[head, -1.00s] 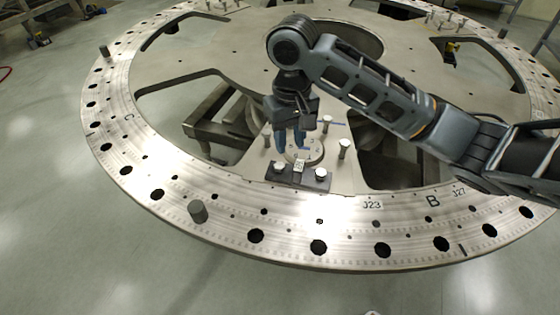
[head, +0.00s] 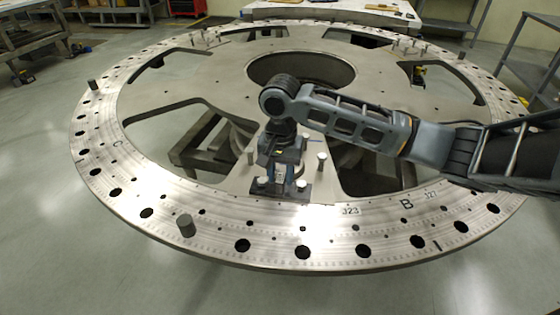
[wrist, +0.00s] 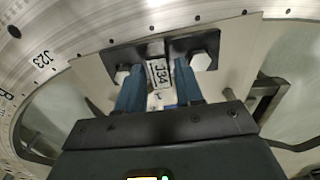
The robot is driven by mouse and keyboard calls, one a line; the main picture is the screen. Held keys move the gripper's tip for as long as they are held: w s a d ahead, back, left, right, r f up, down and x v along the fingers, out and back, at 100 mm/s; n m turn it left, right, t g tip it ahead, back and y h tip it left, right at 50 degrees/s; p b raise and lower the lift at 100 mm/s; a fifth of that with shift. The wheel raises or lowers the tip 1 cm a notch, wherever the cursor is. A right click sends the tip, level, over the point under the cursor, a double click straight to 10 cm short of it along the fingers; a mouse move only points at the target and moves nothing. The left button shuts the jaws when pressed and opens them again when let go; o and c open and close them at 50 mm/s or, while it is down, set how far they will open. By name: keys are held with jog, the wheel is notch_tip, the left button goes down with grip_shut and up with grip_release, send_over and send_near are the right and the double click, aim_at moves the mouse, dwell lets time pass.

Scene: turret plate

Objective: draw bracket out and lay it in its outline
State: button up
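The bracket (head: 284,193) is a dark bar on the near part of the turret plate, with a bright bolt head at each end. In the wrist view the bracket (wrist: 122,57) shows a pale middle piece labelled J34 (wrist: 158,73). My gripper (head: 281,186) points down at the bracket's middle. In the wrist view the blue fingers of my gripper (wrist: 158,84) stand on either side of the labelled piece, between the bolt heads. They look open; contact is unclear. The round disc behind the bracket is mostly hidden by my gripper. I cannot make out the outline.
The turret plate (head: 150,190) is a large metal ring with holes and big cut-outs. The front rim right of the bracket is clear.

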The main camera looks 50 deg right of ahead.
jog(key=shift+f, duration=0.8)
jog(key=shift+c, duration=0.3)
grip_shut()
